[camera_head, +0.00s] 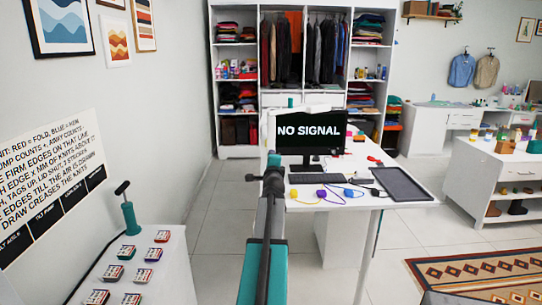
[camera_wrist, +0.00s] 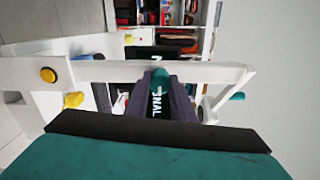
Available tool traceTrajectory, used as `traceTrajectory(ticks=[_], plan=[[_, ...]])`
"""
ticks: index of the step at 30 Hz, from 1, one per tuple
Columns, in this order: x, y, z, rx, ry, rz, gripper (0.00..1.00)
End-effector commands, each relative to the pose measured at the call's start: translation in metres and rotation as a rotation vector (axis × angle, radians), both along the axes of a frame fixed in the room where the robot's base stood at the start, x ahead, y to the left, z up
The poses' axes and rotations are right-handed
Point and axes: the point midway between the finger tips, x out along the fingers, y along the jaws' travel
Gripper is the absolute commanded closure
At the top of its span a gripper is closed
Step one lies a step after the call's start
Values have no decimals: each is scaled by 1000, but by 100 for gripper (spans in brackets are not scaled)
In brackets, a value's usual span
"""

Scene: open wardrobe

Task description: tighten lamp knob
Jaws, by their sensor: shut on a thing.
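The lamp is a white jointed frame. Its bar (camera_wrist: 110,71) crosses the wrist view, and a small part of the white lamp (camera_head: 300,108) shows above the desk in the head view. My gripper (camera_wrist: 161,88) is shut on a teal knob (camera_wrist: 159,76) at the bar, with one dark finger on each side. Another teal knob (camera_wrist: 237,97) is at the right of the frame. Yellow knobs (camera_wrist: 48,75) sit at the left and above the bar. In the head view my gripper (camera_head: 273,168) is in front of the monitor's left side; its fingertips are hard to make out.
A monitor (camera_head: 309,130) reading "NO SIGNAL" stands on the white desk (camera_head: 405,218), with a keyboard (camera_head: 318,178), coloured cables and a dark tray (camera_head: 401,184). The open wardrobe (camera_head: 250,85) is behind. A cabinet with a hand pump (camera_head: 130,217) is at left.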

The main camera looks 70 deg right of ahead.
Motion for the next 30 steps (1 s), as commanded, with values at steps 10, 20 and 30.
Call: traceTrajectory(ticks=[10, 20, 30], plan=[[0, 0, 2, 66, -165, 1, 100], [0, 0, 0, 96, -246, 1, 100], [0, 0, 0, 94, -242, 1, 56]])
